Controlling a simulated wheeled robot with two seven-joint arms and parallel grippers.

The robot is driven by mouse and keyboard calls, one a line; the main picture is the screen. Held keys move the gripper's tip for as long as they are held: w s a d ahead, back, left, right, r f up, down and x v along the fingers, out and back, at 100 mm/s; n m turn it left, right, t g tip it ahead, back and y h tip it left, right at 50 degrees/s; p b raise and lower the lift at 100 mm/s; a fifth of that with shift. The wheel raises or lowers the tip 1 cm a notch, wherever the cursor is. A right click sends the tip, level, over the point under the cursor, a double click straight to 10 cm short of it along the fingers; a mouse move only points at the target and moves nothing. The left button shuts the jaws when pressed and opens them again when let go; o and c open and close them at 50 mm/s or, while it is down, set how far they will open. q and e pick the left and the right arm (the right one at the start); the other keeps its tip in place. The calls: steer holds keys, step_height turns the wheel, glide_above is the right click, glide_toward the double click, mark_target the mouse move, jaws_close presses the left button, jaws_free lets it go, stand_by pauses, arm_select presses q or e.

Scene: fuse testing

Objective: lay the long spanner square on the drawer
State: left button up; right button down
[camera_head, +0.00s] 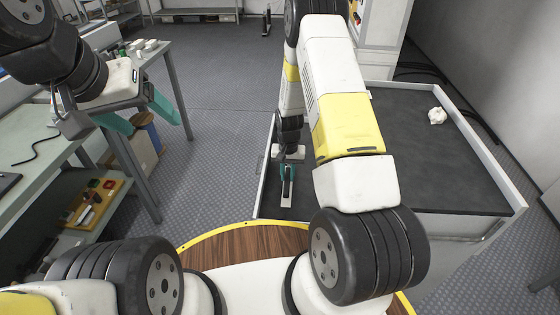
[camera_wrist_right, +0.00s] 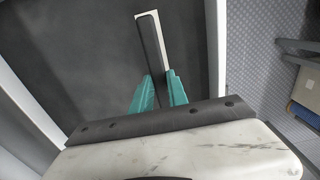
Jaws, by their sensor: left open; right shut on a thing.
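My right gripper (camera_head: 287,172) is shut on the long spanner (camera_head: 287,192), a narrow bar with dark and whitish faces. In the right wrist view the spanner (camera_wrist_right: 152,45) sticks out beyond the teal fingers (camera_wrist_right: 158,92), close to parallel with the drawer's right wall but slightly tilted. The drawer (camera_head: 440,160) is a wide dark-floored tray with pale walls. The spanner is over its left part; I cannot tell whether it touches the floor. The drawer floor (camera_wrist_right: 80,60) fills much of the wrist view. My left gripper (camera_head: 150,110) is open and empty near the workbench.
A crumpled white thing (camera_head: 437,116) lies at the drawer's far right. The drawer floor between it and my right arm is clear. A workbench (camera_head: 30,135) with small items and a red-and-yellow tray (camera_head: 93,203) below stands at the left.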

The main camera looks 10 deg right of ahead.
mark_target(288, 177)
steer(key=shift+s+f, duration=0.1)
steer(key=shift+f, duration=1.6)
steer(key=shift+f, duration=0.1)
steer(key=c, duration=1.3)
jaws_free()
